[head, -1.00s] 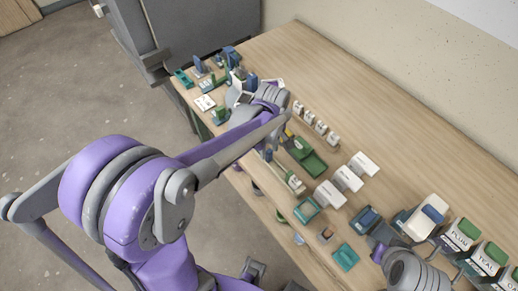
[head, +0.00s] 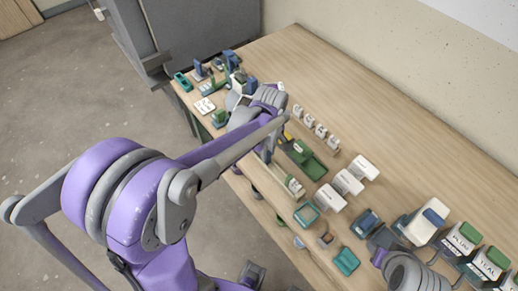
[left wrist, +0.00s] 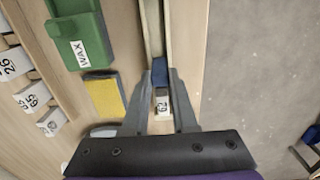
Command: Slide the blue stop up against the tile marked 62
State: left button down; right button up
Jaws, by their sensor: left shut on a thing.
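The blue stop (left wrist: 159,70) sits in a narrow pale wooden rail (left wrist: 142,22) in the left wrist view. My left gripper (left wrist: 160,75) is shut on it, one finger on each side. The white tile marked 62 (left wrist: 162,104) lies between the fingers, on the near side of the stop. The two look touching or nearly so; I cannot tell if a small gap is left. In the head view my left forearm hides the stop and the fingertips. My right arm shows at the lower right, but its fingers cannot be made out.
A green WAX holder (left wrist: 80,32) and a yellow-topped block (left wrist: 105,94) stand beside the rail. Several white numbered tiles (left wrist: 32,96) stand in a row beyond. White blocks (head: 347,182) and labelled buckets (head: 463,238) are further right. The table's back is clear.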

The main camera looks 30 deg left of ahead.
pick_arm(q)
jog(key=shift+w+a, duration=0.35)
jog(key=shift+a, duration=0.5)
jog(key=shift+w+a, duration=0.35)
jog(key=shift+a, duration=0.5)
jog(key=c, duration=0.8)
grip_release()
pick_arm(e)
jog(key=shift+f, duration=0.15)
pick_arm(q)
jog(key=shift+r+p, duration=1.75)
jog(key=shift+r, duration=1.8)
pick_arm(e)
jog(key=r, duration=0.1)
jog(key=w+r, duration=0.1)
jog(key=r, duration=0.1)
jog(key=w+r, duration=0.1)
jog(key=r, duration=0.1)
jog(key=shift+s, duration=0.15)
pick_arm(q)
jog(key=shift+d, duration=0.1)
